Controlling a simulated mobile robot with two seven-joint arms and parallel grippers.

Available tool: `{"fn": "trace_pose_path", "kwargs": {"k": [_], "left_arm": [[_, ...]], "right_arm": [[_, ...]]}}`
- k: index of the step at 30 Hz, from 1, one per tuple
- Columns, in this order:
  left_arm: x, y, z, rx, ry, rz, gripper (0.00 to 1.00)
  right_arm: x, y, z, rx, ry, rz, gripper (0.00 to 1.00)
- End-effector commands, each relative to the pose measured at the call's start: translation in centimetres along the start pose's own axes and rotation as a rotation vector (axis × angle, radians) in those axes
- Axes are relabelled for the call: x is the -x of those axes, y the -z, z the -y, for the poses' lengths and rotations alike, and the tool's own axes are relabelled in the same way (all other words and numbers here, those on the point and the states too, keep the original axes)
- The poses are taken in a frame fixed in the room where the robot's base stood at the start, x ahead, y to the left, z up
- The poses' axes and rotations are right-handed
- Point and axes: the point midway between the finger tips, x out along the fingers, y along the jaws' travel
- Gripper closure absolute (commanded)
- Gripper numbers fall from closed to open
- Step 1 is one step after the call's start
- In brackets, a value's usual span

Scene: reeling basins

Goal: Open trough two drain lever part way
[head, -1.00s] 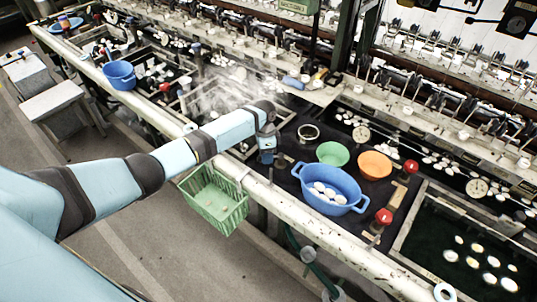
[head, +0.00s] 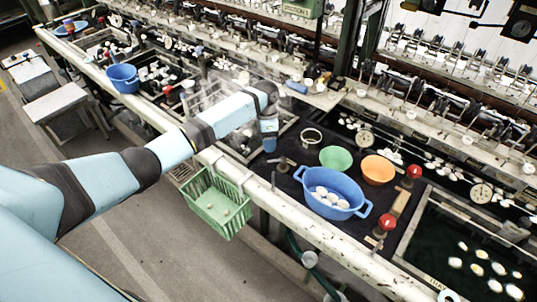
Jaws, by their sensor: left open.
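My left gripper (head: 270,148) points down over the dark work surface, left of the metal ring-shaped cup; its jaws are open, though the fingers are small and partly hidden by the wrist. A small dark fitting (head: 283,164) lies just below and right of it; I cannot tell whether this is a drain lever. A red-knobbed fitting (head: 387,222) stands near the front rail, right of the blue basin. A second red knob (head: 413,171) stands farther back. I cannot read which of these belongs to trough two. My right gripper is not in view.
A blue oval basin (head: 314,200) with cocoons, a green bowl (head: 334,157), an orange bowl (head: 378,169) and a metal cup (head: 311,138) stand on the dark surface. A green basket (head: 222,207) hangs outside the pale front rail (head: 300,228). Steam rises beyond my forearm.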

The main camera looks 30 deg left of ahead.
Motion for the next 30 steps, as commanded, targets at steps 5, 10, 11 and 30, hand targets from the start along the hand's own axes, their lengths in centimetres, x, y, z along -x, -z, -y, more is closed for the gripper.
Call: {"fn": "trace_pose_path", "kwargs": {"k": [5,10,11,30], "left_arm": [[3.8,0.0,0.1,0.0,0.003,-0.001,0.46],[6.0,0.0,0.0,0.0,0.002,-0.002,0.46],[6.2,0.0,0.0,0.0,0.001,-0.001,0.46],[6.7,0.0,0.0,0.0,0.0,0.0,0.46]], "right_arm": [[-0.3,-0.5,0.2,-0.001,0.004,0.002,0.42],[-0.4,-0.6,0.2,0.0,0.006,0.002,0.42],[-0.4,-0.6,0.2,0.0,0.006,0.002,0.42],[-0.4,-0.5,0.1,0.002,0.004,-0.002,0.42]]}}
